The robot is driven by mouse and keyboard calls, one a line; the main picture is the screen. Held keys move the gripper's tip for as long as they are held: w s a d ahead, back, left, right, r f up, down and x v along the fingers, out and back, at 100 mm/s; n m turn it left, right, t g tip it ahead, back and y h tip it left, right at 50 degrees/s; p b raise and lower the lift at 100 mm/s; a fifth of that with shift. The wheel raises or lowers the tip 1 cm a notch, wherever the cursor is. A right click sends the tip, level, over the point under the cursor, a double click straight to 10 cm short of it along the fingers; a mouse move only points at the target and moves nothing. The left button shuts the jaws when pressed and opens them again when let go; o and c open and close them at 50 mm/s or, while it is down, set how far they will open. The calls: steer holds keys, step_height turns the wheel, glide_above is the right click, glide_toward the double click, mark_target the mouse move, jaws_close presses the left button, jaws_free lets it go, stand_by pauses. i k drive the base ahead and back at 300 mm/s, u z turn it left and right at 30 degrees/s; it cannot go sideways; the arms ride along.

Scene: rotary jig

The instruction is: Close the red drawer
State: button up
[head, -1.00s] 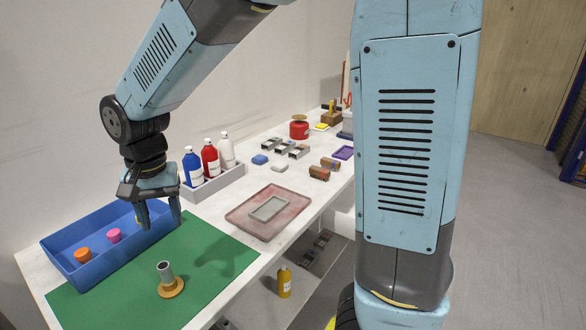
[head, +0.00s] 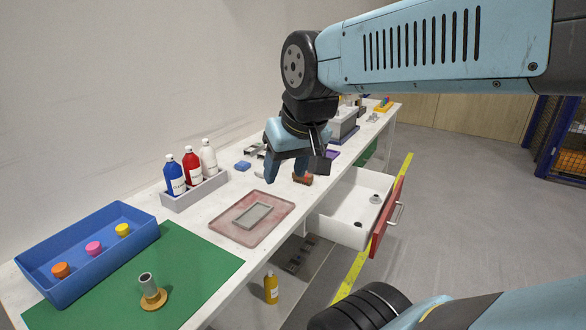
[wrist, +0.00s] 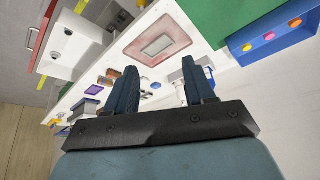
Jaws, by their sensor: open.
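The red drawer (head: 386,217) is pulled out from under the white bench on its right side. Its front is red with a metal handle (head: 396,213), and its white inside (head: 350,206) holds a small grey part (head: 375,199). My gripper (head: 293,180) is open and empty above the bench, to the left of the drawer and apart from it. In the wrist view the open fingers (wrist: 158,82) point over the bench, and the white drawer box (wrist: 68,46) shows at upper left.
A pink tray (head: 278,228), a grey bottle caddy (head: 205,190), a blue bin (head: 70,275) and a green mat (head: 205,262) are on the bench. Brown blocks (head: 302,179) lie near my gripper. The floor right of the drawer (head: 460,215) is clear.

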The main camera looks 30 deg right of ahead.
mark_target(347, 203)
steer(key=z, duration=0.5)
steer(key=k, duration=1.3)
steer(key=z, duration=1)
steer(key=i, duration=1.3)
steer(key=u, duration=0.55)
